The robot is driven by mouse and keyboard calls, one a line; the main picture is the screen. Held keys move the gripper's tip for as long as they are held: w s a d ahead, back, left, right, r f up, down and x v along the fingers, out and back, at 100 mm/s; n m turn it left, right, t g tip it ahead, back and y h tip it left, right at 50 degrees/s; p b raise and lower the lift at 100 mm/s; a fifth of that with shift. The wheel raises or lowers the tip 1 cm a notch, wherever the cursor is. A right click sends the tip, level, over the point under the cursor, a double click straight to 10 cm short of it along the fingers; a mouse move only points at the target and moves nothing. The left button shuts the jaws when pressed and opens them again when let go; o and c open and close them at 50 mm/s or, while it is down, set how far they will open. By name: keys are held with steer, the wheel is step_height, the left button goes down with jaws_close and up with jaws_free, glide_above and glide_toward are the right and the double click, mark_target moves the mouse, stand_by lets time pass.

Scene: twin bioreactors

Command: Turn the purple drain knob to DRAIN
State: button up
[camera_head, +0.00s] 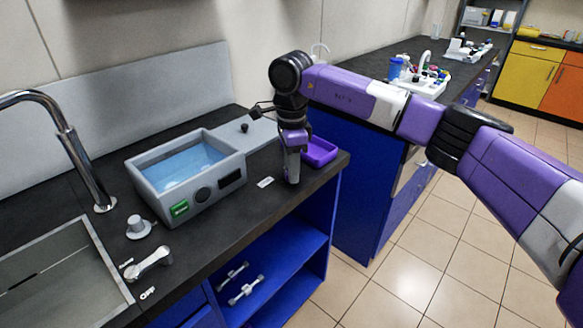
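I cannot make out a purple drain knob or the word DRAIN. My gripper (292,178) points down over the counter's front edge at the middle. It is seen from the side and is small, so I cannot tell whether its fingers are open or hold anything. It may hide what is behind it. A small white label (265,182) lies on the counter just left of it. A grey water bath (175,205) with blue water, a green display and a dark dial stands further left. A purple tray (319,152) sits just right of and behind my gripper.
A silver lever (150,262) marked OFF and a grey knob (137,227) are beside the sink (62,270) at the left. A curved tap (72,140) rises there. A black knob (244,128) is behind the bath. Tiled floor is clear at the right.

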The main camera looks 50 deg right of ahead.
jaws_close()
steer(key=shift+m, duration=0.3)
steer(key=m+p, duration=0.1)
steer(key=m, duration=0.1)
steer(key=shift+r+m, duration=0.1)
steer(key=shift+m, duration=0.2)
steer(key=m+p, duration=0.1)
steer(key=m, duration=0.3)
steer(key=shift+m+p, duration=0.3)
steer(key=shift+p, duration=0.1)
steer(key=m+p, duration=0.2)
steer(key=m, duration=0.3)
steer(key=shift+m+p, duration=0.8)
steer(key=shift+m, duration=1.7)
